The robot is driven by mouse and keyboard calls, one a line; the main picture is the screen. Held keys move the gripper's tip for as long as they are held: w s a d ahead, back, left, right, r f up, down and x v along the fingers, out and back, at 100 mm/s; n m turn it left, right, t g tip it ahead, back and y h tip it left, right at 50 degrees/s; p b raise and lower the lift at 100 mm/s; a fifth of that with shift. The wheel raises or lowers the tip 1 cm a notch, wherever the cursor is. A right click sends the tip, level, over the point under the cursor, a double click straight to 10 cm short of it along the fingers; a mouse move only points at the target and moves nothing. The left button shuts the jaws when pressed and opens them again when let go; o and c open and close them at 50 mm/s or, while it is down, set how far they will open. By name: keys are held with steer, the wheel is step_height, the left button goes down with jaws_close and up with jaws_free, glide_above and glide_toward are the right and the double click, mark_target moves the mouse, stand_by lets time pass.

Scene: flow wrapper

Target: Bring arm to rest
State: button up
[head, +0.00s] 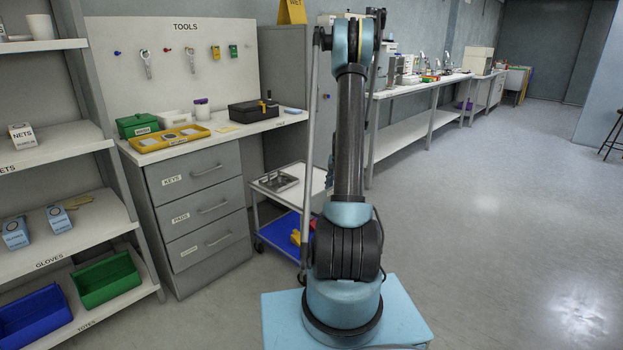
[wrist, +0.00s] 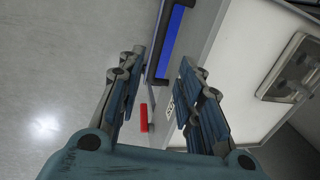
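My arm stands raised in the middle of the head view, with its upper link upright and its elbow at the top. My gripper (wrist: 162,62) is open in the wrist view, with its two fingers apart and nothing held between them. In the head view the gripper is mostly hidden behind my arm. Below it in the wrist view are the cart's white upper shelf (wrist: 224,82) and a blue tray or shelf (wrist: 176,38). A red piece (wrist: 145,118) shows between the fingers, farther off.
A two-level cart (head: 318,180) stands close behind my arm, with a metal tray (head: 275,181) on top. A drawer bench (head: 205,205) with a tool board (head: 185,85) is at left. Shelves (head: 55,170) with totes are at far left. Open floor (head: 490,240) lies to the right.

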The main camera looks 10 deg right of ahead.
steer(key=s+a+r+n, duration=0.3)
steer(key=s+a+r, duration=0.3)
steer(key=s+r, duration=0.35)
steer(key=s+a+r+n, duration=0.2)
steer(key=s+a+r, duration=0.3)
steer(key=s+r, duration=0.5)
steer(key=s+a+f+n, duration=0.1)
steer(key=s+n, duration=0.1)
steer(key=s, duration=0.7)
steer(key=s+a+f+n, duration=0.2)
steer(key=s, duration=0.7)
steer(key=s+a+f+n+h, duration=0.1)
steer(key=s+a+f, duration=0.1)
steer(key=s, duration=0.8)
steer(key=shift+f+n, duration=0.15)
steer(key=shift+n, duration=0.25)
steer(key=shift+a, duration=0.1)
steer(key=shift+w+f, duration=0.2)
steer(key=shift+w, duration=0.3)
